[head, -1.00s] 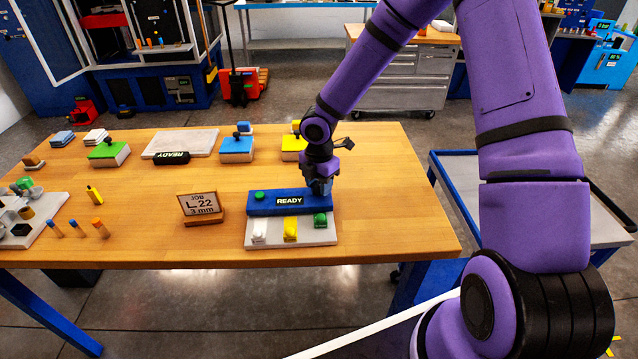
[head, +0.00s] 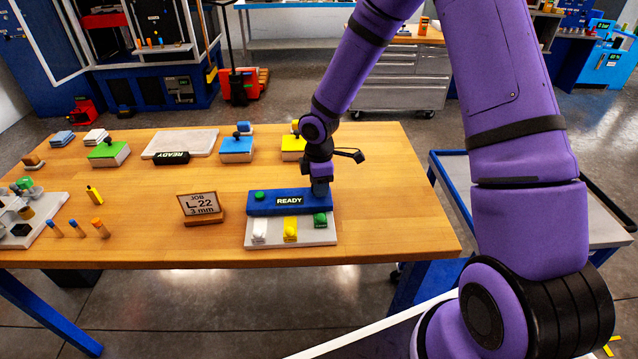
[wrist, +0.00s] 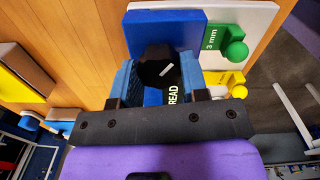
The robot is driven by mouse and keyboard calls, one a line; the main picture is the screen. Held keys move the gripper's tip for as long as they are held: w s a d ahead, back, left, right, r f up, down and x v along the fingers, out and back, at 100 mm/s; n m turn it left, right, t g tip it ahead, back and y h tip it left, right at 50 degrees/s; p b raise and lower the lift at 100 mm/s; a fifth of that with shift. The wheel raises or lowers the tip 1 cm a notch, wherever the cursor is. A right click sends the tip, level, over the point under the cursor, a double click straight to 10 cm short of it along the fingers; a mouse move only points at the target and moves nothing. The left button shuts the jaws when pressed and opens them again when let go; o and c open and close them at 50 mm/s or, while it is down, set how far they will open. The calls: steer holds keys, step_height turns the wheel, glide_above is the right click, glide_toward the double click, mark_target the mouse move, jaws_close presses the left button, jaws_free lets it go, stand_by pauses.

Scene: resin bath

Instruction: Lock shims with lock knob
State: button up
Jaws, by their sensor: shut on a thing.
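A blue block (head: 262,204) marked READY, with a green button (head: 259,195) at its left, stands on the work table. My gripper (head: 320,188) points down at the block's right end. In the wrist view its blue fingers are shut on the black lock knob (wrist: 160,72), which bears a white line. The head view hides the knob behind the fingers. A pale plate (head: 272,237) in front of the block holds a white shim (head: 260,229), a yellow shim (head: 290,229) and a green shim (head: 320,219). The green one reads 3 mm in the wrist view (wrist: 220,40).
A sign (head: 201,205) reading JOB L 22 3 mm stands left of the block. Green (head: 108,153), blue (head: 236,149) and yellow (head: 293,147) topped blocks stand behind. A cart (head: 470,164) stands right of the table. The table's right part is clear.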

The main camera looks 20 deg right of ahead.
steer(key=m, duration=0.5)
steer(key=shift+m, duration=0.3)
steer(key=m, duration=0.4)
steer(key=shift+m, duration=0.4)
steer(key=o, duration=0.9)
steer(key=shift+o, duration=0.2)
step_height(320, 180, up, 11)
stand_by(0.3)
